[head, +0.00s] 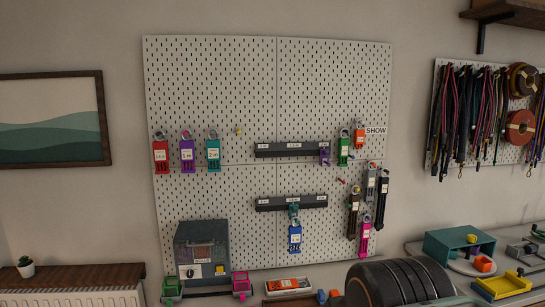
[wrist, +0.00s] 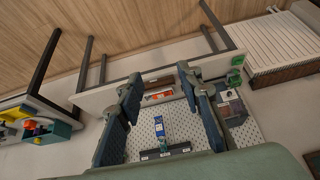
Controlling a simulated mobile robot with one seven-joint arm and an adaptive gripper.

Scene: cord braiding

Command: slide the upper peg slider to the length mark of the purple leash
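A purple leash tag (head: 187,155) hangs left of the rail, between a red and a teal one. My gripper (wrist: 160,78) is open and empty in the wrist view, its two fingers wide apart and well away from the board. My gripper does not show in the head view.
The lower rail (head: 291,203) carries a teal slider (head: 293,211) near its middle, with a blue tag (head: 295,238) hanging below. Green (head: 344,152) and orange (head: 360,137) tags hang close right of the upper slider. A dark grey box (head: 202,250) stands below left.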

